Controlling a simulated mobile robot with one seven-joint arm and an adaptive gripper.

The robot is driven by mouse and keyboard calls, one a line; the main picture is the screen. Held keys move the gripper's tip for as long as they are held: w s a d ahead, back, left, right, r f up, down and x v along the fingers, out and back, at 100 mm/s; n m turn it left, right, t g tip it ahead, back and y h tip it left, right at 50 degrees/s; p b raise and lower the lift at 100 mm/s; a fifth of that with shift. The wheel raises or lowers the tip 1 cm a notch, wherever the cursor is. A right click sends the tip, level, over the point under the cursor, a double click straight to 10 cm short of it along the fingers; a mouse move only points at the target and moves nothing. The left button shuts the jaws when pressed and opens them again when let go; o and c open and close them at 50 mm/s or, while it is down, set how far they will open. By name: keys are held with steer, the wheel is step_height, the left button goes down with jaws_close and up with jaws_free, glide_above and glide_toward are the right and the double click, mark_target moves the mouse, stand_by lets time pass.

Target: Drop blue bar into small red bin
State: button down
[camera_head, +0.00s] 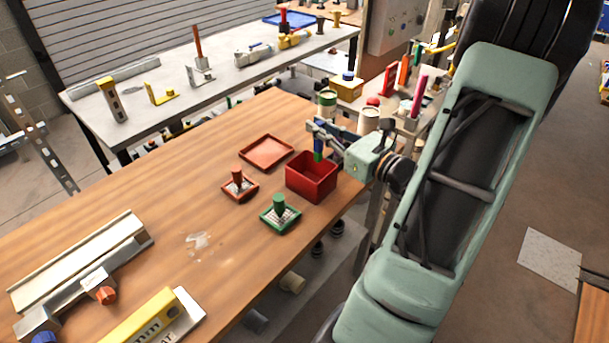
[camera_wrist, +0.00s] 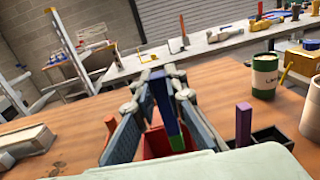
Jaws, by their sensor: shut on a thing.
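The blue bar (camera_head: 318,147) stands roughly upright in my gripper (camera_head: 319,134), with a green section at one end. In the wrist view the blue bar (camera_wrist: 164,103) is between the two fingers of my gripper (camera_wrist: 160,78). The small red bin (camera_head: 311,187) is an open square box near the table's right edge. The bar's green end overlaps the bin's opening in the head view; I cannot tell exactly how high it is. The red bin also shows in the wrist view (camera_wrist: 154,144), partly hidden by the fingers and bar.
A shallow red tray (camera_head: 266,152), a red stamp-like piece (camera_head: 238,187) and a green one (camera_head: 281,210) lie near the bin. A purple bar (camera_wrist: 243,125) and a green-and-white can (camera_wrist: 264,76) stand to the right in the wrist view. The table's left middle is mostly clear.

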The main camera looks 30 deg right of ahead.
mark_target(321, 149)
steer(key=shift+f+b, duration=2.55)
steer(key=shift+f, duration=0.45)
steer(key=c, duration=1.9)
jaws_free()
steer(key=v, duration=1.2)
steer(key=shift+r, duration=0.1)
